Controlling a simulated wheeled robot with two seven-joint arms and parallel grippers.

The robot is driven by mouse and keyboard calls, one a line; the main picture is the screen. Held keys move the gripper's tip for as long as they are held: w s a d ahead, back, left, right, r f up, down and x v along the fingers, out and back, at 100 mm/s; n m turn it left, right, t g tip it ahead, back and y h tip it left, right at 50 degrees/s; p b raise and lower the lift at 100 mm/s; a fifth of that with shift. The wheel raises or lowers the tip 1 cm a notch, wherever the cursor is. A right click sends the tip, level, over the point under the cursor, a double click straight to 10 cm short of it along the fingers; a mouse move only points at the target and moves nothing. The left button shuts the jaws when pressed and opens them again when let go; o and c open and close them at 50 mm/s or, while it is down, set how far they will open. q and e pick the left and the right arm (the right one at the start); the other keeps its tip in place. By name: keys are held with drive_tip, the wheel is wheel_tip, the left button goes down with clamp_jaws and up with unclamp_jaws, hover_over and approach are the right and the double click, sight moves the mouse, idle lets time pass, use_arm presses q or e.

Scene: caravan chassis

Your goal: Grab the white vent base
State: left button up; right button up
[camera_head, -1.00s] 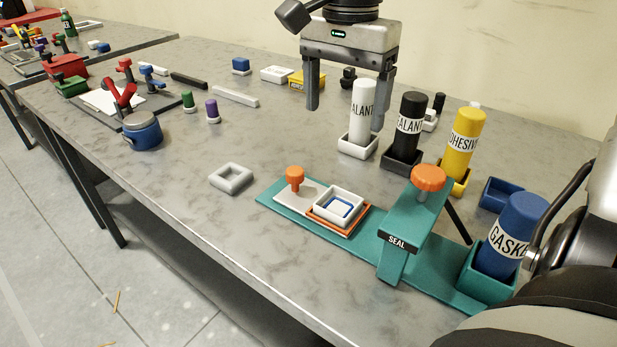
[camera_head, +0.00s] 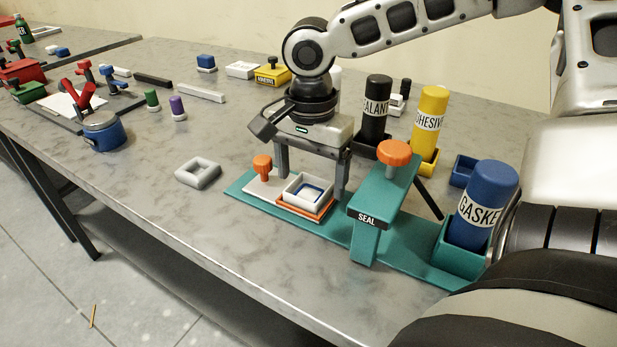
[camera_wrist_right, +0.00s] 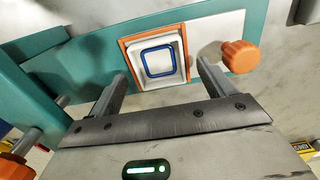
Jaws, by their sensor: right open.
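The white vent base (camera_head: 308,202) is a square, open-topped frame with a blue ring inside. It sits in an orange-rimmed holder (camera_head: 306,211) on the teal fixture plate (camera_head: 244,190). It also shows in the right wrist view (camera_wrist_right: 178,82), with the blue ring visible. My right gripper (camera_head: 312,186) is open and empty, pointing down just behind the base. In the wrist view its two fingers (camera_wrist_right: 163,75) are spread towards either side of the base, with no contact visible. My left gripper is not in view.
An orange knob (camera_head: 262,164) stands beside the base. The teal SEAL press (camera_head: 372,222) stands on its right. Black (camera_head: 376,112), yellow (camera_head: 430,122) and blue (camera_head: 484,204) tubes stand in holders further right. A light grey square frame (camera_head: 198,172) lies left on clear table.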

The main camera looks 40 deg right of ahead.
drive_tip(key=shift+f, duration=0.5)
drive_tip(key=shift+c, duration=0.3)
drive_tip(key=c, duration=1)
drive_tip(key=shift+r, duration=0.15)
